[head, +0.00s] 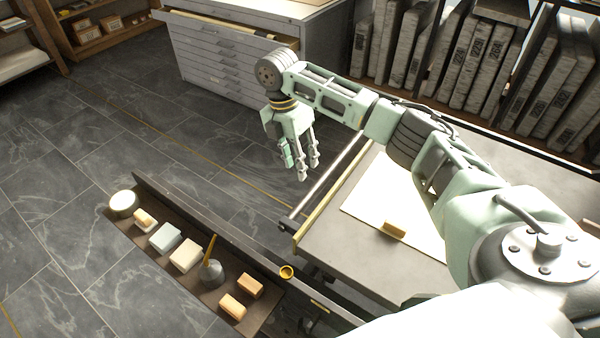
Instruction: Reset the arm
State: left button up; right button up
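My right arm reaches from the lower right across a press bed (350,257). My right gripper (300,168) hangs at its end with the fingers pointing down. The fingers are apart and nothing shows between them. In the picture it sits just past the left end of the bed, near a metal bar (325,181), with dark floor behind it. I see no contact with anything. My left gripper is not in view.
A white sheet (375,205) with a wooden block (394,230) lies on the bed. A narrow shelf (262,312) at lower left holds several blocks and a grey cone-shaped object (212,273). A drawer cabinet (215,65) and racked stone slabs (468,55) stand behind. Floor at left is clear.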

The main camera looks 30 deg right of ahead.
jog(key=shift+r, duration=0.3)
